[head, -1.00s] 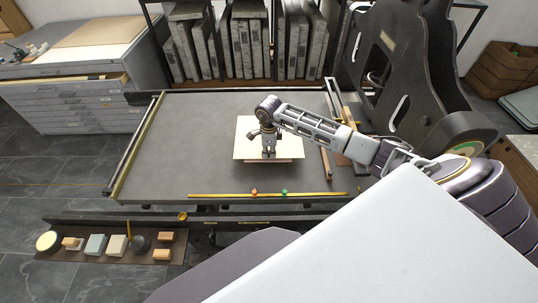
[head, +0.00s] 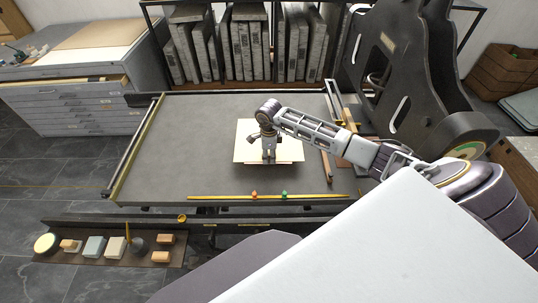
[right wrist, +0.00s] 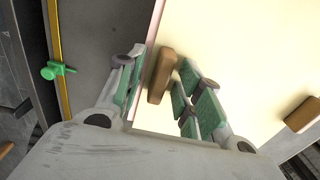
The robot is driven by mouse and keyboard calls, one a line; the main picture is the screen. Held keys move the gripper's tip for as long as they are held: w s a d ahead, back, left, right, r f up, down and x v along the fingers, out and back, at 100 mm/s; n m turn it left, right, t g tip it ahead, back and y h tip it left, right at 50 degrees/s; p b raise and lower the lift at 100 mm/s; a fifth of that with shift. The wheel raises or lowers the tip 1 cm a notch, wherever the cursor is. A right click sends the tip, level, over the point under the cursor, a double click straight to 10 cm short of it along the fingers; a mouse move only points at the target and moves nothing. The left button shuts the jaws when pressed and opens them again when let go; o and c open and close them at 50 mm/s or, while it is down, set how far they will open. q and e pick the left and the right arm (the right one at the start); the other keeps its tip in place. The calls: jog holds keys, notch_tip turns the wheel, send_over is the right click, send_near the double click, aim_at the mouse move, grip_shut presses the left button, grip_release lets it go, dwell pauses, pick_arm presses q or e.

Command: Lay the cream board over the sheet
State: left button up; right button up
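The cream board (head: 243,150) lies on the grey bed, looking flat, its near edge towards me. In the right wrist view the cream board (right wrist: 235,40) fills the right side, with a brown wooden grip (right wrist: 159,76) near its edge and another (right wrist: 302,115) farther right. A thin pinkish strip (right wrist: 154,27) shows along that edge, perhaps the sheet; the rest of the sheet is hidden. My right gripper (head: 268,157) is at the board's near edge. Its fingers (right wrist: 157,92) are apart on either side of the grip, with a visible gap. My left gripper is not in view.
A yellow bar (head: 225,196) with red and green knobs runs along the near edge of the bed (head: 180,140). A ledge with small blocks (head: 95,246) is at the near left. A large dark wheel frame (head: 400,70) stands right. The bed's left part is clear.

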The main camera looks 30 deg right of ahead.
jog(key=shift+r, duration=0.15)
jog(key=shift+r+p, duration=1.6)
jog(key=shift+r, duration=0.9)
notch_tip(320, 180, up, 7)
jog(key=p, duration=0.3)
jog(key=shift+p, duration=0.35)
jog(key=shift+s+a+f, duration=0.1)
jog(key=shift+s+a, duration=0.05)
jog(key=shift+s, duration=0.1)
